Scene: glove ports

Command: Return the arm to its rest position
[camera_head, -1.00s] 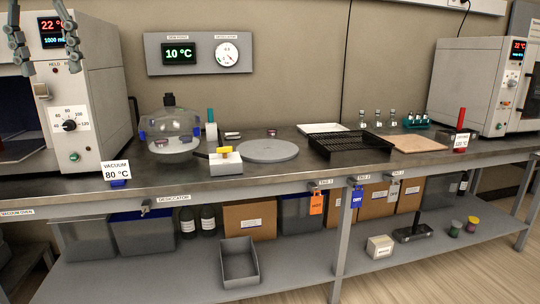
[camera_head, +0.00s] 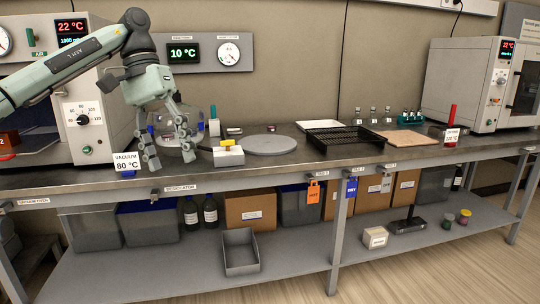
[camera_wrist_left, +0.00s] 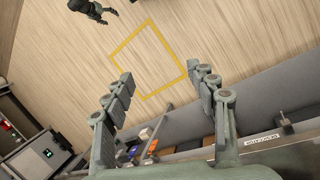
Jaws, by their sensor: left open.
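My left arm comes in from the left in the head view. Its gripper (camera_head: 167,150) is open with nothing between its fingers. It hangs in front of the glass desiccator (camera_head: 172,127) and partly hides it. The fingertips appear close to the white VACUUM 80 °C sign (camera_head: 126,162) and the white block with a yellow top (camera_head: 228,153). In the left wrist view the open fingers (camera_wrist_left: 160,85) frame the wooden floor and a yellow outlined square (camera_wrist_left: 149,58). My right gripper is not in the head view.
The bench (camera_head: 300,162) carries a round grey plate (camera_head: 268,145), a black tray (camera_head: 345,138) and a brown board (camera_head: 406,138). The vacuum oven (camera_head: 82,128) stands at left, another oven (camera_head: 478,85) at right. The lower shelf (camera_head: 180,275) holds several bins and bottles. Open floor lies in front.

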